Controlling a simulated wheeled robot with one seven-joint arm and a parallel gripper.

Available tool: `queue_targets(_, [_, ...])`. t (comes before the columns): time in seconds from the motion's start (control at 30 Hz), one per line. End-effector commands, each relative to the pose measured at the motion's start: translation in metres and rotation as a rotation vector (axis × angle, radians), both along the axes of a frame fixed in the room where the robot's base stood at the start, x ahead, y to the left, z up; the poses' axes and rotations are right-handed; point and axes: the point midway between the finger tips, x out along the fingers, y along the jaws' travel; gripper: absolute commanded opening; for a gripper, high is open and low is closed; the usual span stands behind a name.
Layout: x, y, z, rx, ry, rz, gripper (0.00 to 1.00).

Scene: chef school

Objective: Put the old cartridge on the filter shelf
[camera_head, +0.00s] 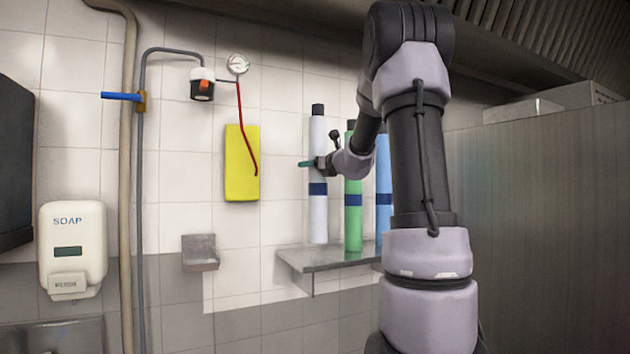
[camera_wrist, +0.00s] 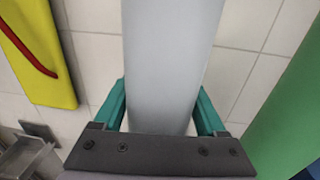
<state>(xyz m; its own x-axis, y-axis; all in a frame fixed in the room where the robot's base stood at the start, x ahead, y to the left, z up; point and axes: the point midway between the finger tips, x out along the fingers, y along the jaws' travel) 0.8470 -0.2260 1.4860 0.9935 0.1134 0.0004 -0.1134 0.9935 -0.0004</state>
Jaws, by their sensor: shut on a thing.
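A white cartridge (camera_head: 318,215) with a dark cap and a blue band stands upright at the left part of the grey filter shelf (camera_head: 305,262). My gripper (camera_head: 309,163) is shut on the white cartridge at about mid-height, reaching in from the right. In the wrist view the teal fingers of my gripper (camera_wrist: 160,108) lie on both sides of the pale cylinder (camera_wrist: 168,55). The cartridge's foot is at about the shelf's level; I cannot tell whether it touches the shelf or hangs just over it.
A green cartridge (camera_head: 353,215) stands close right of the white one, and a blue cartridge (camera_head: 383,190) is beyond it, partly behind my arm. A yellow panel (camera_head: 240,175) with a red tube and a small wall bracket (camera_head: 200,254) are to the left. A soap dispenser (camera_head: 72,250) hangs far left.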

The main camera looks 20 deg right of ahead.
Motion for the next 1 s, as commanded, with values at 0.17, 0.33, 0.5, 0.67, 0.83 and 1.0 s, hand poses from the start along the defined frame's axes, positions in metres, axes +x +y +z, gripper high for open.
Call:
queue_targets(0.17, [0.0, 0.0, -0.022, 0.002, -0.001, -0.001, 0.0])
queue_targets(0.33, [0.0, 0.0, -0.033, 0.0, -0.003, -0.001, 0.0])
queue_targets(0.5, [0.0, 0.0, -0.033, -0.001, -0.004, -0.001, 0.0])
queue_targets(0.67, [0.0, 0.0, -0.035, 0.0, -0.003, -0.001, 0.0])
queue_targets(0.83, [0.0, 0.0, -0.037, 0.0, 0.001, -0.001, 1.0])
queue_targets(1.0, [0.0, 0.0, -0.037, 0.0, 0.001, -0.001, 1.0])
